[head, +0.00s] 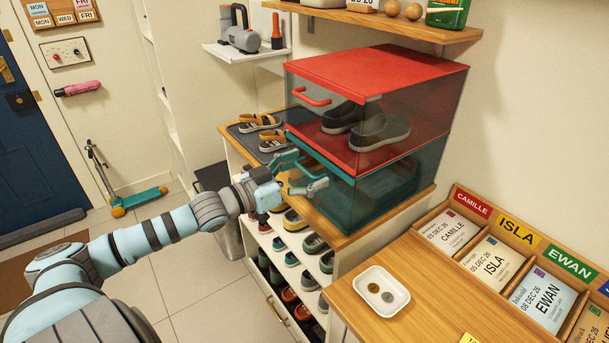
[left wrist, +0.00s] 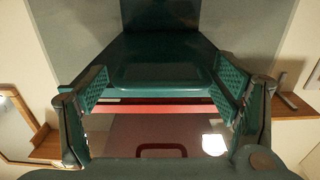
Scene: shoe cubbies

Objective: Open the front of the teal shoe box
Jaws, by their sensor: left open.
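The teal shoe box (head: 349,209) stands on the wooden cubby top, under a red shoe box (head: 367,74). Its see-through front looks shut in the head view. Its teal bar handle (head: 305,168) sits high on the front. My left gripper (head: 302,173) is open at that front, with one finger on each side of the handle. In the left wrist view, the open fingers (left wrist: 162,92) stand to either side of the teal handle (left wrist: 160,88). I cannot tell whether they touch it. My right gripper is not in view.
Sandals on a dark tray (head: 246,129) are left of the boxes. Cubbies with shoes (head: 290,245) lie below. A wooden shelf (head: 400,24) is above. A table at right holds a white coin dish (head: 383,290) and named card slots (head: 495,262). Open floor is at left.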

